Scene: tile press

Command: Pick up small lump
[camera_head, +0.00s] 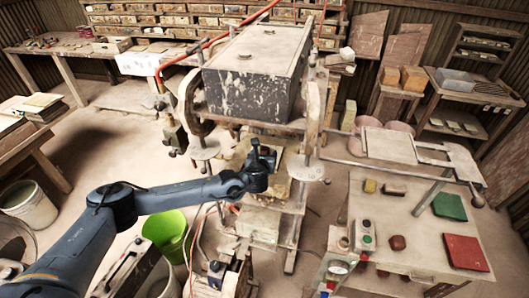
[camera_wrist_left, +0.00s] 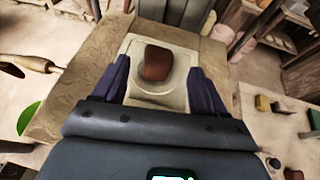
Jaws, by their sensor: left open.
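A small reddish-brown lump (camera_wrist_left: 157,63) sits on a pale, round-recessed mould plate (camera_wrist_left: 182,44) in the left wrist view. My left gripper (camera_wrist_left: 160,72) is open, with one dark finger on each side of the lump; I cannot tell whether either finger touches it. In the head view my left gripper (camera_head: 268,157) is at the press bed, under the dark box of the press (camera_head: 255,75), and hides the lump there. Another reddish-brown lump (camera_head: 397,243) lies on the right-hand table. My right gripper is not in view.
The press frame (camera_head: 308,135) stands close around my left gripper. The right-hand table (camera_head: 420,225) holds a green tile (camera_head: 449,206), a red tile (camera_head: 465,251) and a control box (camera_head: 364,237). A green bucket (camera_head: 167,235) stands on the floor below my left arm.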

